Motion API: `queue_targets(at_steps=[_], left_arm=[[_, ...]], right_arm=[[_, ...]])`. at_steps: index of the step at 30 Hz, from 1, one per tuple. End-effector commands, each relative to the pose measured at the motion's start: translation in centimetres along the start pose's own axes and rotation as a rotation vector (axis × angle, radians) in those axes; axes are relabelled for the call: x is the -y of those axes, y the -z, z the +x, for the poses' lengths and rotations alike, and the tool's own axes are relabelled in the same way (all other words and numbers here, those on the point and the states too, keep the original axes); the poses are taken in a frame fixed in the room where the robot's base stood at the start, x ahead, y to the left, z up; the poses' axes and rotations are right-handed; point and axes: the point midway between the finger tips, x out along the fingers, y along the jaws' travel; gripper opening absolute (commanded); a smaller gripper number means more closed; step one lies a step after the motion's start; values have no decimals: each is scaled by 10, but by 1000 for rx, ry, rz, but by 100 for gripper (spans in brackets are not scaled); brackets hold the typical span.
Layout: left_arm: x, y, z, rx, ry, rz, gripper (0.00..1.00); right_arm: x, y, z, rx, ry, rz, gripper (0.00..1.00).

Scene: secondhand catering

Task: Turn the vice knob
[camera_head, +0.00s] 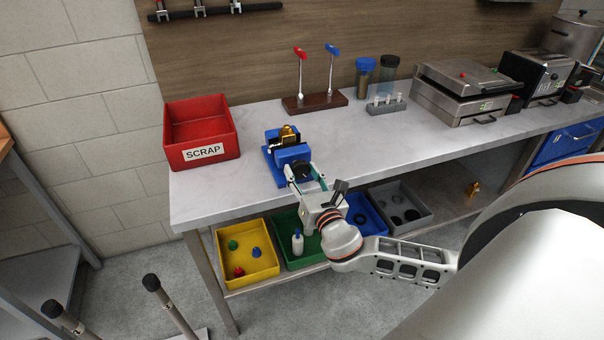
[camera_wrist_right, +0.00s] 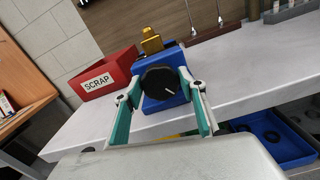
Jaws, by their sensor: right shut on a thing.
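The blue vice (camera_head: 290,153) stands near the front edge of the grey table, with a gold-coloured piece (camera_head: 289,134) in its jaws. Its round black knob (camera_wrist_right: 160,80) faces me in the right wrist view and carries a white pointer line slanting down to the right. My right gripper (camera_wrist_right: 163,88) has one finger on each side of the knob and is shut on it. In the head view the gripper (camera_head: 305,178) reaches the vice from the front, partly hiding the knob. My left gripper is not in view.
A red SCRAP bin (camera_head: 203,152) stands left of the vice. Behind is a brown stand (camera_head: 314,102) with a red-topped and a blue-topped rod. Grills (camera_head: 463,92) stand at right. Yellow (camera_head: 247,284), green, blue and grey bins sit on the shelf below.

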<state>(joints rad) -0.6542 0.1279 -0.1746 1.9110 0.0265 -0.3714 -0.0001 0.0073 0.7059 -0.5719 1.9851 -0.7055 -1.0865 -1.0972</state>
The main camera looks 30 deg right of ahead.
Motion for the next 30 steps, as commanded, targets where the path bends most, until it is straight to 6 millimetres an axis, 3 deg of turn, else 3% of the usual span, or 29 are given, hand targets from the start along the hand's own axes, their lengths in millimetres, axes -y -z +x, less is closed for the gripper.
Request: queue_targets(at_steps=[21,30], left_arm=[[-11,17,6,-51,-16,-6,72],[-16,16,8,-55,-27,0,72]], right_arm=[[2,3,-1,0,3,670,19],[3,3,-1,-1,4,955,19]])
